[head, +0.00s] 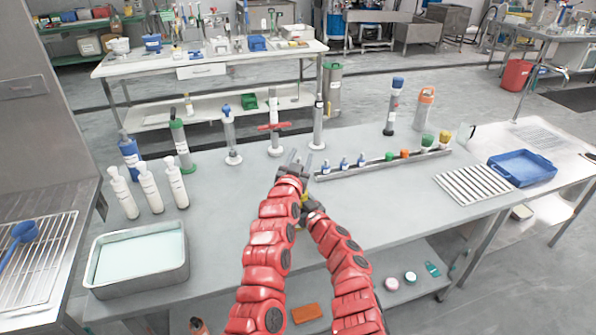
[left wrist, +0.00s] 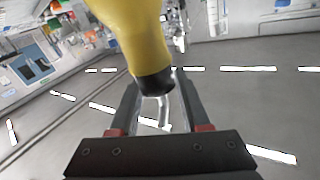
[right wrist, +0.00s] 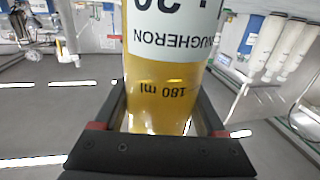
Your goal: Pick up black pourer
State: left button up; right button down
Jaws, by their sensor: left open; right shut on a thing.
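A bottle of yellow liquid (right wrist: 160,100), its label marked 180 ml, is held in my right gripper (right wrist: 163,125), with a finger on each side of it. In the left wrist view, its yellow neck (left wrist: 135,40) comes in from the top. The black pourer (left wrist: 155,87) sits on the end of that neck, with a thin metal spout (left wrist: 163,112). My left gripper (left wrist: 155,85) is open, its fingers on either side of the pourer; I cannot tell whether they touch it. In the head view, my left gripper (head: 293,160) is above the table and the bottle is mostly hidden.
A rack (head: 375,165) of small bottles stands just right of my grippers. Tall dispensers stand behind, one with a red handle (head: 274,126). White bottles (head: 150,188) and a metal tray (head: 138,280) are at left. A blue tray (head: 522,167) is at right.

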pick_arm(q)
jog(key=shift+w, duration=0.1)
grip_shut()
dwell(0.3)
jog(key=shift+a, duration=0.1)
notch_tip(320, 180, up, 10)
dwell(0.4)
pick_arm(e)
grip_release()
jog(key=shift+s+f, duration=0.1)
